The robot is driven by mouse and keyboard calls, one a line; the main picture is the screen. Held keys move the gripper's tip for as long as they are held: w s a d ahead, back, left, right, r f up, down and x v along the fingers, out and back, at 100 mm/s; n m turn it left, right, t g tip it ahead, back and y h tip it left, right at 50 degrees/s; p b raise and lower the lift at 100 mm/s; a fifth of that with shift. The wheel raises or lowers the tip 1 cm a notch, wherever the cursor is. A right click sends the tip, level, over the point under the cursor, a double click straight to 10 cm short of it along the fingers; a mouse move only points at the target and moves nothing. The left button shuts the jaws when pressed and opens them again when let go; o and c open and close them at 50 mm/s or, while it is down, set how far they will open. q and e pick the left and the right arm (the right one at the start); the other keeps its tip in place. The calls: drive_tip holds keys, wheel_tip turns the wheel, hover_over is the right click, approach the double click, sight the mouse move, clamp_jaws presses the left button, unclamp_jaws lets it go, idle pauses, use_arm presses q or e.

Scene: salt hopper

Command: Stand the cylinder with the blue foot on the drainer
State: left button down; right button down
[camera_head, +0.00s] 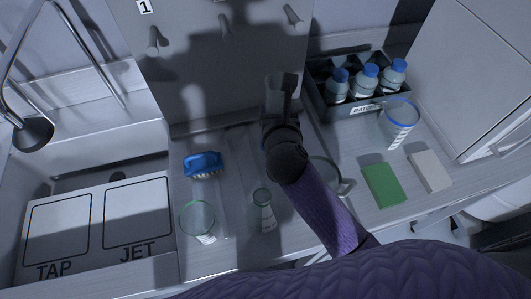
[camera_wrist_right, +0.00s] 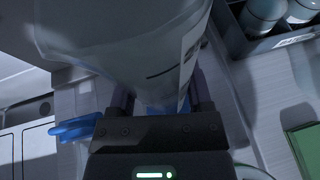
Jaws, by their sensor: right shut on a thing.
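My right gripper (camera_head: 281,110) is shut on a clear cylinder (camera_head: 274,84), raised in front of the back panel. In the right wrist view the cylinder (camera_wrist_right: 120,45) fills the top middle, with a white scale label on its side. A bit of blue, likely its foot (camera_wrist_right: 153,109), shows low between the fingers (camera_wrist_right: 160,103), largely hidden by the gripper. The grey worktop strip beside the sink, which looks like the drainer (camera_head: 238,155), lies below and left of the gripper. My left gripper is not in view.
Right are a bottle crate (camera_head: 318,95), a blue-rimmed beaker (camera_head: 398,122) and green (camera_head: 383,185) and pale (camera_head: 431,171) blocks. A pegged panel (camera_head: 195,70) stands behind.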

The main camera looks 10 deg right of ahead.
wheel_tip(320, 180, down, 6)
drive_tip(key=shift+r+b, duration=0.25)
drive_tip(key=shift+b, duration=0.85)
drive_tip(key=shift+r, duration=0.2)
drive_tip(key=shift+f, duration=0.1)
unclamp_jaws()
drive_tip(key=shift+r, duration=0.2)
drive_tip(key=p+v, duration=0.7)
drive_tip(key=v, duration=0.5)
drive_tip(key=shift+f, duration=0.15)
